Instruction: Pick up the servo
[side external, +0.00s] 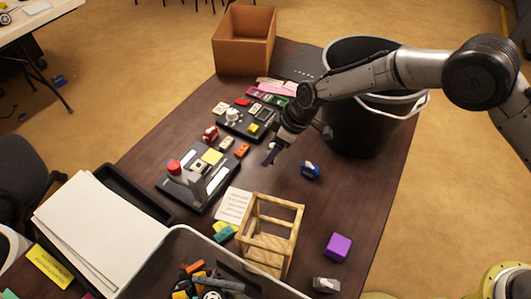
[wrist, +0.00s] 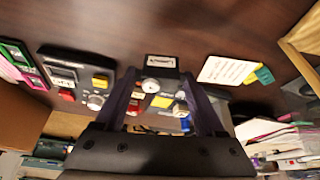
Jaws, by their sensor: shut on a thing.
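The servo (wrist: 162,62) appears as a small dark box with a white printed label between my fingertips in the wrist view. My gripper (side external: 270,154) is shut on it and is over the middle of the table. In the side view my dark fingers and wrist largely hide the servo, so its outline is unclear. In the wrist view my gripper (wrist: 161,76) has one finger on each side of it.
A black panel (side external: 190,205) with a red button lies left of my gripper. A wooden frame (side external: 290,216), a blue object (side external: 310,170) and a purple cube (side external: 338,246) stand nearby. A black bucket (side external: 352,135) and cardboard box (side external: 243,57) are farther back.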

